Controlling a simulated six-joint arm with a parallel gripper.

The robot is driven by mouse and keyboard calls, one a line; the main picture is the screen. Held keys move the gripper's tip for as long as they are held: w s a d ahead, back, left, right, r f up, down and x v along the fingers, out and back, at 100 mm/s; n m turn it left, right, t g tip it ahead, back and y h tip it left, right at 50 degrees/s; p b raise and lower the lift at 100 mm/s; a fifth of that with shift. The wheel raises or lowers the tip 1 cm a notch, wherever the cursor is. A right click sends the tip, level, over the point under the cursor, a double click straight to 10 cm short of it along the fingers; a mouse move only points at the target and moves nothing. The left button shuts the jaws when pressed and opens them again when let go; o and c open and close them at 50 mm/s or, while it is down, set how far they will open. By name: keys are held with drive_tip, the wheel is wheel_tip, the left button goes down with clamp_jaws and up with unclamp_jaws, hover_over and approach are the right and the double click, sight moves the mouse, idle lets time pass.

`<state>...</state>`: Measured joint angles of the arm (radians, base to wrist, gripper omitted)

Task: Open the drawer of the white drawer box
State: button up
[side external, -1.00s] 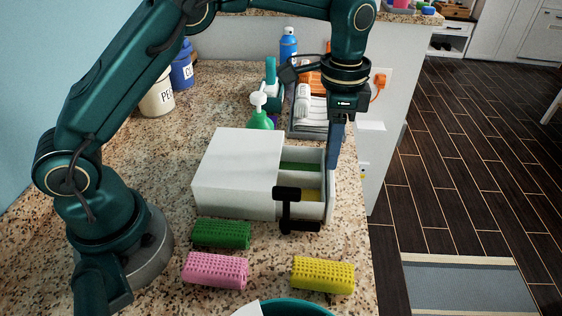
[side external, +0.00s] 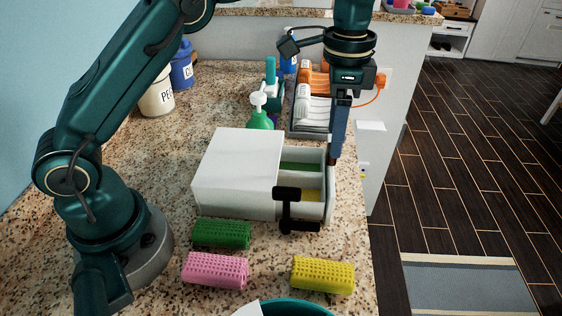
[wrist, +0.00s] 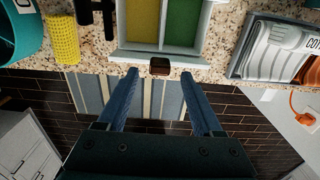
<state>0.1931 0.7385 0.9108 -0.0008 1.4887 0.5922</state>
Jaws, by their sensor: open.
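The white drawer box (side external: 235,165) stands on the granite counter. Its drawer (side external: 328,175) is pulled out to the right, so the inside shows, with a green-floored and a yellow-floored compartment. In the wrist view the drawer's front panel (wrist: 160,52) runs across the upper middle, with a small dark brown handle (wrist: 160,66) on its outer face. My gripper (side external: 336,157) points down at the drawer's front edge. In the wrist view my gripper (wrist: 159,73) is open, with its fingertips on either side of the handle and a gap to each. Its jaws hold nothing.
Green (side external: 221,235), pink (side external: 215,271) and yellow (side external: 323,275) textured blocks lie in front of the box. A black T-shaped object (side external: 287,208) stands close by the drawer. Behind are a green pump bottle (side external: 261,118) and a grey tray (side external: 308,134). The counter's edge is just right of the drawer.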

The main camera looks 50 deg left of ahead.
drive_tip(key=shift+r, duration=0.75)
drive_tip(key=shift+c, duration=0.3)
